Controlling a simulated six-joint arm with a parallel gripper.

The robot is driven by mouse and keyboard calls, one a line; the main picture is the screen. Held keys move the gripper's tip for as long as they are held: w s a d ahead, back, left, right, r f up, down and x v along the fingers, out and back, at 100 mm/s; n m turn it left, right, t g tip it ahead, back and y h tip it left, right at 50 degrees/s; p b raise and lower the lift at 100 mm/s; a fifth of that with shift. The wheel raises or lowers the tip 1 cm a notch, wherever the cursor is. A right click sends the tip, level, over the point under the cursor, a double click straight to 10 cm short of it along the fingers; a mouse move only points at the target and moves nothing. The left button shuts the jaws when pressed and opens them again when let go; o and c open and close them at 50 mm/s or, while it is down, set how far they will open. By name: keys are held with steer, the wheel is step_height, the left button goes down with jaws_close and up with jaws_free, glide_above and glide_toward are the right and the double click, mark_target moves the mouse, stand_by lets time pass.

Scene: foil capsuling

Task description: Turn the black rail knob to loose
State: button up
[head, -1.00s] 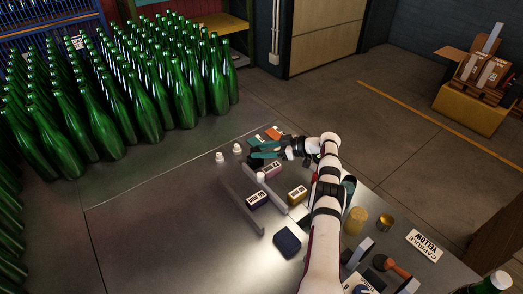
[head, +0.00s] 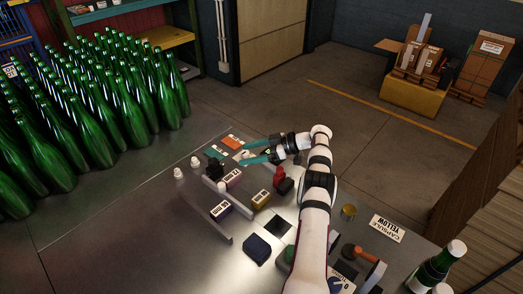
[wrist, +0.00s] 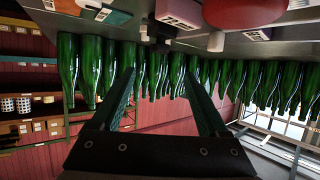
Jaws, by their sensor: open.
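The black rail knob (head: 214,167) appears as a small dark upright shape by the far end of the rails, left of my gripper in the head view. My gripper (head: 245,151) has long teal fingers spread apart with nothing between them. It is a little right of the dark knob and apart from it. The grey rail (head: 205,211) runs along the metal table. The knob's turn position is too small to read.
A purple labelled block (head: 220,210), a yellow labelled block (head: 260,199) and a dark blue block (head: 257,249) sit near the rails. A red object (head: 279,176) stands close to my gripper. Green bottles (head: 110,90) crowd the left. The table's front left is clear.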

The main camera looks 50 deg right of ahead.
steer(key=v, duration=0.5)
